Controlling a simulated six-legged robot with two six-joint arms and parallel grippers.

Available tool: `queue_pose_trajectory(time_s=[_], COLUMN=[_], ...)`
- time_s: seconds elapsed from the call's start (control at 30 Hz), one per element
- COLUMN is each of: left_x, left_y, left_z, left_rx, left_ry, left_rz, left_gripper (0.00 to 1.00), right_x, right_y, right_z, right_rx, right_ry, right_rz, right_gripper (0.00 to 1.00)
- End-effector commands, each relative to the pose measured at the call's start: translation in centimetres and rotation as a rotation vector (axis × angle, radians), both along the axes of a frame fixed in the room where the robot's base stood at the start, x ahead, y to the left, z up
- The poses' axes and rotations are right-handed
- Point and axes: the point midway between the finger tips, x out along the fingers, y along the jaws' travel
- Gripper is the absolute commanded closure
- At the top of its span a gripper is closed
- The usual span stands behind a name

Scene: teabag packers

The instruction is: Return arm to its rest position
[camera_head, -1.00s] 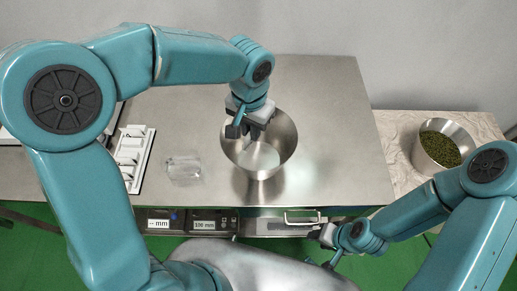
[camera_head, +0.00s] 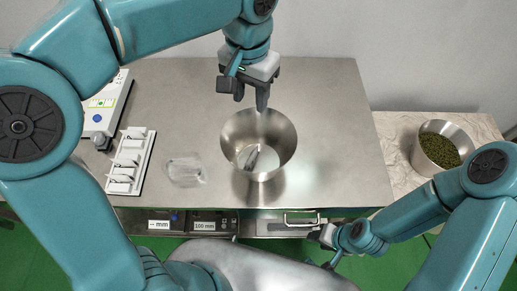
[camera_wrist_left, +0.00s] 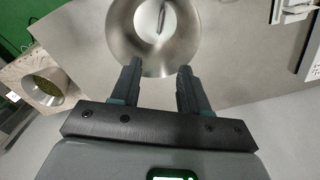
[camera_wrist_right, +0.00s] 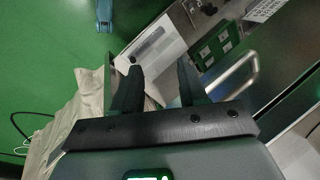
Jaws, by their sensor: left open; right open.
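My left gripper (camera_head: 250,92) is open and empty in the head view, above the far rim of a steel bowl (camera_head: 279,150). In the left wrist view its two fingers (camera_wrist_left: 158,85) are apart, with the bowl (camera_wrist_left: 122,38) beyond the fingertips. A small object (camera_head: 252,157), its kind unclear, lies inside the bowl. My right gripper (camera_head: 322,240) is low at the table's front edge in the head view. In the right wrist view its fingers (camera_wrist_right: 155,82) are apart with nothing between them.
A white rack (camera_head: 139,165) with several slots, a clear box (camera_head: 186,171) and a white device (camera_head: 98,118) stand on the left of the steel table (camera_head: 340,130). A bowl of green leaves (camera_head: 427,162) stands on a side table at right. A metal handle (camera_wrist_right: 232,77) is near my right gripper.

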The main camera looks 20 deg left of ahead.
Motion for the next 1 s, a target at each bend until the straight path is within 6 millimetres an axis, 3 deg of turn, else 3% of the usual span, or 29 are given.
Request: queue_pose_trajectory(time_s=[0.1,0.27,1.0], left_x=[0.1,0.0,-0.1], left_y=[0.0,0.0,0.0], left_z=[2.1,3.3,3.4], left_rx=[0.000,0.000,0.001], left_ry=[-0.002,0.000,0.001], left_rz=[0.000,0.000,0.000], left_gripper=[0.55,0.55,0.55], right_x=[0.0,0.0,0.0], right_y=[0.0,0.0,0.0], right_z=[0.3,0.4,0.4], right_rx=[0.000,0.000,0.000], right_ry=[0.000,0.000,0.000], right_rz=[0.000,0.000,0.000], right_gripper=[0.57,0.57,0.57])
